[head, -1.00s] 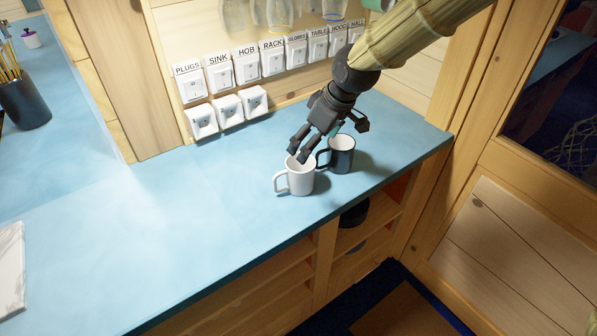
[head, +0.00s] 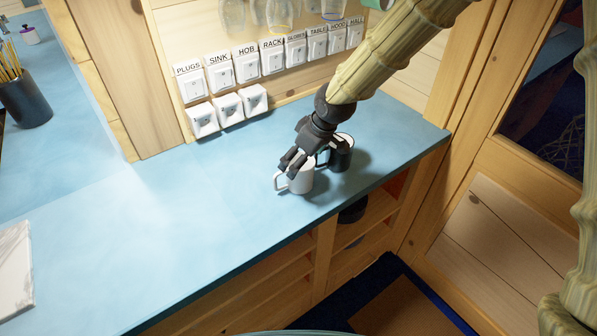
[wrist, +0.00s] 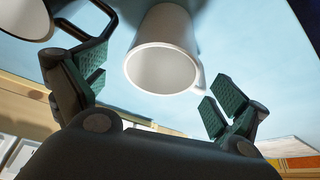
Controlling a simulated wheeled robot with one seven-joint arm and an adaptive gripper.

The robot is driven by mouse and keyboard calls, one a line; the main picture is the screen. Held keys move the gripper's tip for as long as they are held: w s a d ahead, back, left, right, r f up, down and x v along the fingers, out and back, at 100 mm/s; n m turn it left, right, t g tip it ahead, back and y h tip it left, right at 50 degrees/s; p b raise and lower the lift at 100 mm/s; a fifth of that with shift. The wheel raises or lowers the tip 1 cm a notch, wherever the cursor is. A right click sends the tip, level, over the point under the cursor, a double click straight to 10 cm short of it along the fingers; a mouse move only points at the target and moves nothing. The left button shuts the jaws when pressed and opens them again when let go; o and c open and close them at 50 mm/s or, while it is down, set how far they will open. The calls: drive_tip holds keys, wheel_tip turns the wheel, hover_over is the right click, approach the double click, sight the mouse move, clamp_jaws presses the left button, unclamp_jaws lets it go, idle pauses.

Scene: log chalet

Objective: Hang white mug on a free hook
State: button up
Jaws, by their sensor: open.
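The white mug (head: 302,183) stands upright on the blue counter, its handle toward the left in the head view. In the wrist view the white mug (wrist: 172,28) shows its open mouth between and just beyond my finger pads. My gripper (head: 292,164) is open at the mug's rim; in the wrist view, my gripper (wrist: 158,92) has one finger on each side of the mug and nothing held. A dark mug with a white inside (head: 342,158) stands close behind to the right, partly hidden by my gripper. No hook can be made out.
Several clear glasses (head: 280,14) hang at the top edge, cut off by the frame. Labelled switches (head: 246,66) and sockets (head: 228,108) line the wall. The blue counter (head: 170,215) is bare left of the mugs. A dark pencil pot (head: 24,103) stands far left.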

drive_tip(key=shift+x, duration=0.95)
drive_tip(key=shift+s, duration=0.1)
